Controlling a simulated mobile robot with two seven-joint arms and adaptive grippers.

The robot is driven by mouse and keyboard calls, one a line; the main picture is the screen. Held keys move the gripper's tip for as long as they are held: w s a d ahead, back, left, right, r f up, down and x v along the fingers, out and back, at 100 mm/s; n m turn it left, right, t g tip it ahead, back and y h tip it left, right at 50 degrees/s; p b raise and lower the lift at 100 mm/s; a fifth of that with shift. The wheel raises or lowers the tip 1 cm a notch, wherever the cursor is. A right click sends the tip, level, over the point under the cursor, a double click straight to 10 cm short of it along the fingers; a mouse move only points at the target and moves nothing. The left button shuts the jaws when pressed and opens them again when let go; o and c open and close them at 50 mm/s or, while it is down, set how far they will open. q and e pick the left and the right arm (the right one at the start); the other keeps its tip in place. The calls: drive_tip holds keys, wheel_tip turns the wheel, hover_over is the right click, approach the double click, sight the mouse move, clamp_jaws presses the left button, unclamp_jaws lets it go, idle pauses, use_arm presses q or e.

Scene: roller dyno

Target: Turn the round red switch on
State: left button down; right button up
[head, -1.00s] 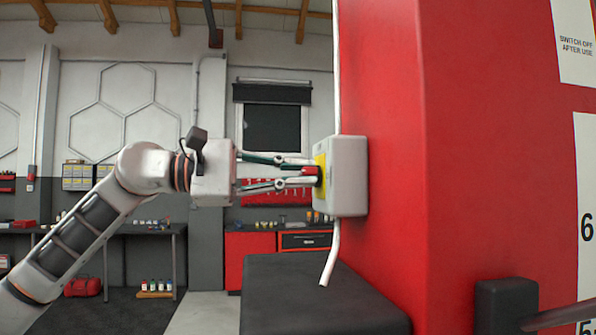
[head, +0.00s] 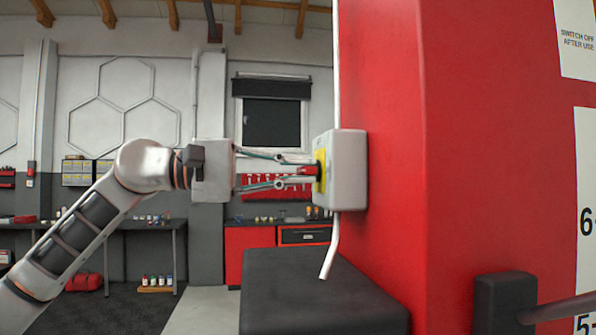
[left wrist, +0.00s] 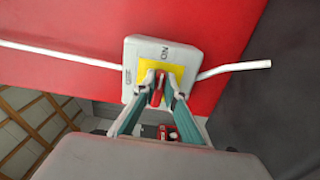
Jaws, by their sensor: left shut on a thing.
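The red switch (head: 309,170) sits on a yellow plate (head: 321,160) on a pale grey box (head: 346,170), fixed to the side of the red pillar. In the left wrist view, the red switch handle (left wrist: 157,92) stands between the fingertips, with the yellow plate (left wrist: 177,72) behind it. The box (left wrist: 150,50) there bears "ON" at its top and another label at its left, too small to read surely. My left gripper (head: 312,171) is shut on the red handle. My right gripper is not in view.
The red pillar (head: 385,120) fills the right side. A white pipe (head: 330,255) leaves the box below. A black padded block (head: 310,295) lies under the arm, and a dark bar end (head: 505,300) juts in at lower right. Workbenches stand far behind.

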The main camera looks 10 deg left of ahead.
use_arm(q)
drive_tip(key=c, duration=2.1)
unclamp_jaws()
drive_tip(key=v, duration=1.2)
